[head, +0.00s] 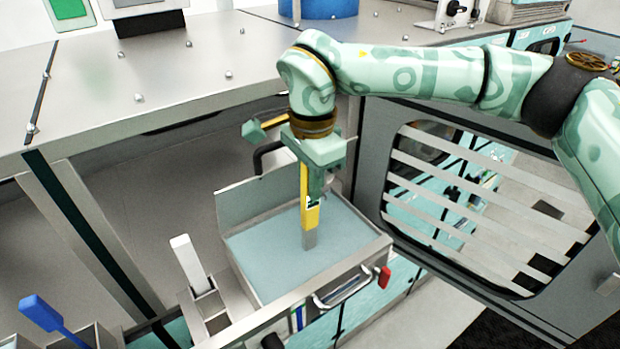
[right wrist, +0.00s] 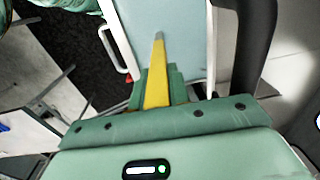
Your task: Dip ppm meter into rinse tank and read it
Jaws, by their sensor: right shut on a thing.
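The ppm meter (head: 310,217) is a slim yellow stick with a small dark display and a grey tip. My right gripper (head: 319,178) is shut on its upper part and holds it roughly upright, tip down, over the rinse tank (head: 378,252). The tank is an open metal box with pale blue liquid. The grey tip is at the liquid in the picture; I cannot tell how deep it is, if at all. The display is too small to read. In the right wrist view the meter (right wrist: 156,83) points at the liquid between my fingers. My left gripper is out of view.
A white-handled tool (head: 188,262) stands in a narrow holder left of the tank, with a blue-handled tool (head: 42,313) further left. The metal counter (head: 150,75) lies behind. A slatted door panel (head: 372,165) stands close on the right. The tank has a front handle (head: 343,290).

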